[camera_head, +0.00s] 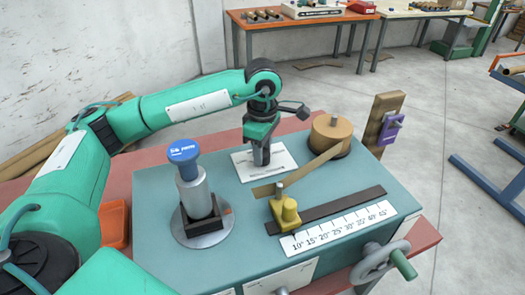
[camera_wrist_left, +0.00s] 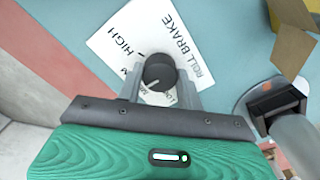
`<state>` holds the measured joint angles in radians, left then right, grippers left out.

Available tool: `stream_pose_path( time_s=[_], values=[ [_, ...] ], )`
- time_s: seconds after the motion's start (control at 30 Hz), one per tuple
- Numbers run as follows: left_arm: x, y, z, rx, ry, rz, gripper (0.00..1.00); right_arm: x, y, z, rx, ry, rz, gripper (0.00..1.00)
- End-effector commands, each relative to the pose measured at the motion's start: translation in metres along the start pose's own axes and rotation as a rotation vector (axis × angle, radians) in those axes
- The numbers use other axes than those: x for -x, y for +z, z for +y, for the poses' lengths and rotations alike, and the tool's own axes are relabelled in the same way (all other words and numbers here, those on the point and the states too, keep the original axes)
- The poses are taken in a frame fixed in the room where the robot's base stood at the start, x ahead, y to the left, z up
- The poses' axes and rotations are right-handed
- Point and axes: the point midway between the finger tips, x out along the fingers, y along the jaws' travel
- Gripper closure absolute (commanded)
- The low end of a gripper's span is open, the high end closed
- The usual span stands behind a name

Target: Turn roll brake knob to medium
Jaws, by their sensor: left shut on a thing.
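The roll brake knob (camera_wrist_left: 158,70) is a small dark round knob on a white label plate (camera_wrist_left: 118,42) in the left wrist view. The plate reads "ROLL BRAKE" and "HIGH"; other markings are partly hidden by the fingers. In the head view my left gripper (camera_head: 261,160) points down onto the plate (camera_head: 250,170) and hides the knob. My right gripper is not in view.
A handwheel (camera_head: 380,260) is at the front right.

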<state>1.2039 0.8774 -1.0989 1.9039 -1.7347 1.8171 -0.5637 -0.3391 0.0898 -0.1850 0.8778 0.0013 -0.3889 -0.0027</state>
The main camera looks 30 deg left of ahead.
Motion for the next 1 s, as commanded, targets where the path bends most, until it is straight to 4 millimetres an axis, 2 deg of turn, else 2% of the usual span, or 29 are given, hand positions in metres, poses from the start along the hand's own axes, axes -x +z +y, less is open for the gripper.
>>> stream_pose_path(
  time_s=[0.27, 0.3, 0.4, 0.77, 0.87, 1.0],
  values=[
    [0.001, 0.0, 0.0, 0.001, 0.002, -0.001, 0.86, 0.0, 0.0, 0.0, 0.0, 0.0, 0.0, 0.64],
    [0.001, 0.0, 0.0, 0.001, 0.002, -0.001, 0.59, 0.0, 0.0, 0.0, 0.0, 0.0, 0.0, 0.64],
    [0.001, 0.0, 0.0, 0.001, 0.001, -0.001, 0.41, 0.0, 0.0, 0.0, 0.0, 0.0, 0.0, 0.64],
    [0.005, 0.0, 0.001, 0.001, 0.002, -0.001, 0.41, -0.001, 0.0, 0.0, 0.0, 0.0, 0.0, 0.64],
    [0.016, 0.0, 0.001, 0.001, 0.003, -0.001, 0.41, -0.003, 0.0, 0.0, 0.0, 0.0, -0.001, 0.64],
    [0.045, 0.001, 0.001, 0.001, 0.005, -0.002, 0.41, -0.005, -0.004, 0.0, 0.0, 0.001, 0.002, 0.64]
  ],
)
